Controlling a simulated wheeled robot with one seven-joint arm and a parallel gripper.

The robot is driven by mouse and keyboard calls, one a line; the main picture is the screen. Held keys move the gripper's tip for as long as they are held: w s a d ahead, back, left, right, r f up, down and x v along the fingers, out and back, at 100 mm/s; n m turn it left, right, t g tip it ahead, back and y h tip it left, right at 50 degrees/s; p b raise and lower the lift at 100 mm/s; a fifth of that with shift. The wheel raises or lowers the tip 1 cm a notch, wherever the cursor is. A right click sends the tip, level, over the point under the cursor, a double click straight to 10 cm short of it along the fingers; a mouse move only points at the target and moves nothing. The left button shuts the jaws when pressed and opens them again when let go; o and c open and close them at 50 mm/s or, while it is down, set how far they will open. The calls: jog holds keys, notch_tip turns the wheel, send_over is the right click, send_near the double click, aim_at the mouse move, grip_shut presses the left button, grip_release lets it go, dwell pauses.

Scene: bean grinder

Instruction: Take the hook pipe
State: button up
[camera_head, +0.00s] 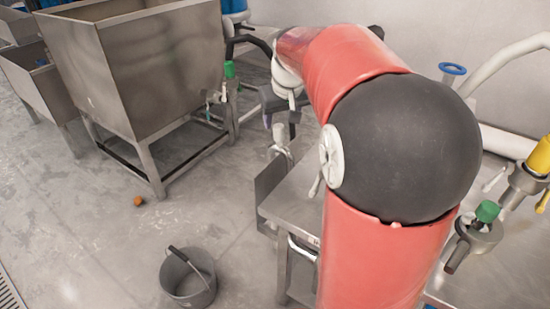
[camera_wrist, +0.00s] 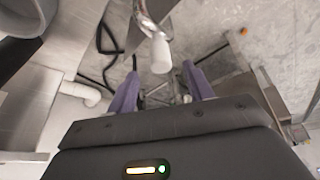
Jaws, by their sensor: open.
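In the wrist view, a shiny curved metal pipe with a white end (camera_wrist: 159,50), which looks like the hook pipe, comes down from the top edge. Its white end lies in line with the gap between my fingertips, and I cannot tell how far it is from them. My gripper (camera_wrist: 162,80) is open with two purple fingers apart and nothing seen between them. In the head view, my gripper (camera_head: 283,117) is partly hidden by my red and black arm. A curved metal piece (camera_head: 281,151) shows just below it, above the metal table's left edge.
A steel table (camera_head: 295,210) stands under my arm, with green-capped valve fittings (camera_head: 487,212) at the right. A large steel tank (camera_head: 150,65) on legs stands at the left. A grey bucket (camera_head: 188,278) is on the floor. Open floor lies between them.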

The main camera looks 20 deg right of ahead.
aim_at(279, 126)
jog(key=x, duration=0.6)
jog(key=shift+w+f, duration=0.2)
jog(key=shift+f, duration=0.05)
grip_shut()
